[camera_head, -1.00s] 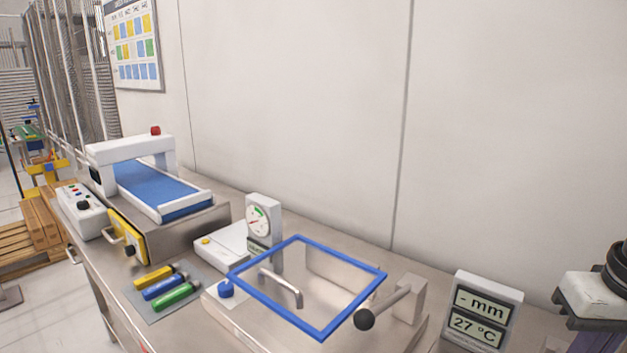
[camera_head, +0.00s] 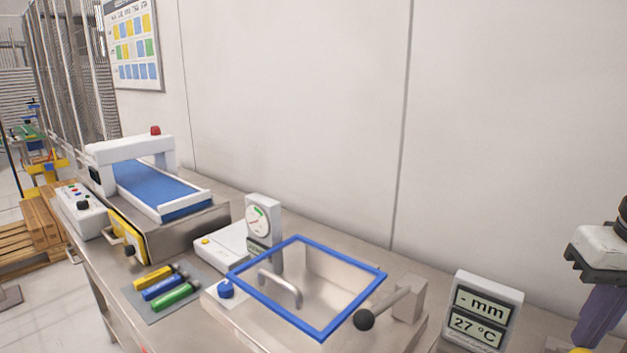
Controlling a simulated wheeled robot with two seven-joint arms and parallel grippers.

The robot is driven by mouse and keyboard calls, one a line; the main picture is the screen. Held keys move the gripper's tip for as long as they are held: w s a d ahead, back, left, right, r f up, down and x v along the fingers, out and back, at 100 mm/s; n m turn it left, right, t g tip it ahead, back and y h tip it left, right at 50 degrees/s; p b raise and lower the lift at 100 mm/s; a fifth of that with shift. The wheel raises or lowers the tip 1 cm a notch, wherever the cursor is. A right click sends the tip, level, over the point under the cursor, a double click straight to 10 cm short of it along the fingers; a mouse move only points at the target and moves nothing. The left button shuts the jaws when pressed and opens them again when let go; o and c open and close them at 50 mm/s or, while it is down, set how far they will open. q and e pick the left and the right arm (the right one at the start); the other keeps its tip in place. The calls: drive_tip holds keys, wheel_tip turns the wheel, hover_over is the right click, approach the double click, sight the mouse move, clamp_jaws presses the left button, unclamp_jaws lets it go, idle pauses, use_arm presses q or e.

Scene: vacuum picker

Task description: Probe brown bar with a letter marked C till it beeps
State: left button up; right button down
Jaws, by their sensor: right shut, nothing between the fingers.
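No brown bar and no letter C show in this view. My right gripper (camera_head: 592,332) is at the right edge, beyond the display box. Its white body is at the top and a purple part reaches down below it. It looks shut, and I see nothing held in it. A bit of something yellow (camera_head: 582,350) shows under it, cut off by the bottom edge. My left gripper is out of view.
On the steel bench stand a blue-framed box (camera_head: 330,335) with a black-knobbed lever (camera_head: 364,319), a dial gauge (camera_head: 262,225), yellow, blue and green cylinders on a grey mat (camera_head: 150,318), and a blue conveyor (camera_head: 155,185). A wall is behind.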

drive_tip(key=shift+w+d+r, duration=0.95)
drive_tip(key=shift+w+r, duration=0.15)
drive_tip(key=shift+r, duration=0.05)
drive_tip(key=w+d, duration=0.1)
drive_tip(key=w+d+r, duration=0.1)
drive_tip(key=shift+w+d+r, duration=0.15)
drive_tip(key=shift+w+r, duration=0.05)
drive_tip(key=shift+w, duration=0.2)
wheel_tip(320, 180, up, 8)
drive_tip(key=w+d, duration=0.1)
drive_tip(key=shift+w+d, duration=0.15)
drive_tip(key=shift+w, duration=0.15)
idle(0.5)
